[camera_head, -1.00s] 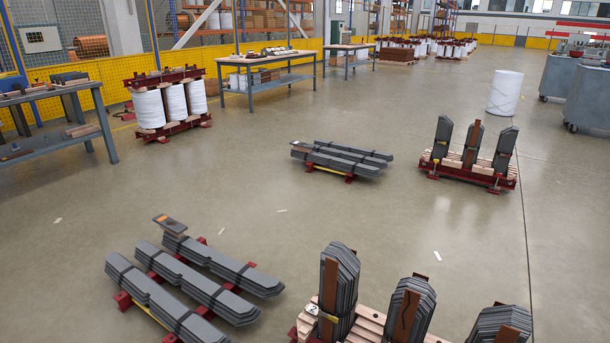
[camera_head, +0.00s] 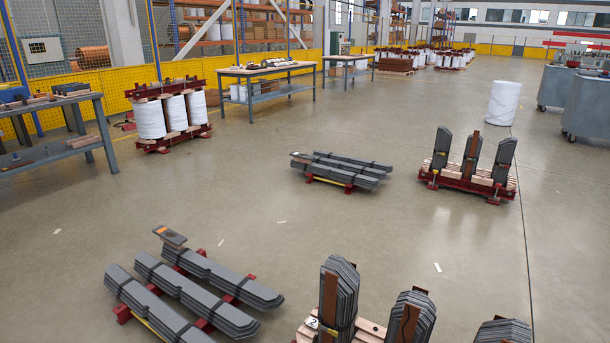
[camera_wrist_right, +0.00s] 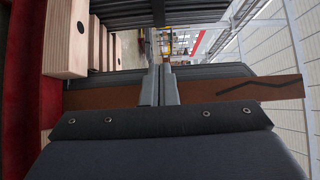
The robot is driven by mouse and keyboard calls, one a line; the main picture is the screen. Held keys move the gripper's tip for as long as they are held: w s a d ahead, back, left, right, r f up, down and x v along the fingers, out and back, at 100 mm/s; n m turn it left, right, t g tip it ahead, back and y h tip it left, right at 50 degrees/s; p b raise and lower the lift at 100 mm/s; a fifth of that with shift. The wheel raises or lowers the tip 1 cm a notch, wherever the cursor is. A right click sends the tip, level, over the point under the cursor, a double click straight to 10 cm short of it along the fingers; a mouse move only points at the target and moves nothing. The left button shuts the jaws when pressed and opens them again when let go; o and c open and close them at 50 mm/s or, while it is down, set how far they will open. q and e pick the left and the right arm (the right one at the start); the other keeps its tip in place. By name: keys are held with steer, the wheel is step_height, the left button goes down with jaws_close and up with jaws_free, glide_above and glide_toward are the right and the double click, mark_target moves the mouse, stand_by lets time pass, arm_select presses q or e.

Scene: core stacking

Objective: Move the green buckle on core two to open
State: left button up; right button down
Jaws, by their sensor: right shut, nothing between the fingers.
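Core two, marked with a "2" label (camera_head: 312,323), stands at the bottom of the head view. Its grey laminated columns (camera_head: 342,285) are upright, with brown boards (camera_head: 408,322) on them; its lower part is cut off by the frame. I cannot make out a green buckle in either view. My right gripper (camera_wrist_right: 160,72) shows in the right wrist view with its two grey fingers together and nothing between them. It is in front of a brown board (camera_wrist_right: 235,92) with a dark line on it. My left gripper is not in view.
Wooden blocks (camera_wrist_right: 65,38) and a red beam (camera_wrist_right: 15,70) are at the left of the wrist view. Strapped lamination stacks (camera_head: 185,290) lie left of core two. Another core (camera_head: 470,182) and stack (camera_head: 345,165) stand farther back. Open floor (camera_head: 330,225) lies between.

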steer(key=shift+w+a, duration=0.2)
steer(key=shift+a, duration=0.15)
steer(key=shift+w+a+p, duration=0.3)
steer(key=shift+w+a, duration=0.4)
steer(key=c, duration=2.2)
jaws_free()
steer(key=c, duration=1.6)
jaws_free()
steer(key=shift+c, duration=0.2)
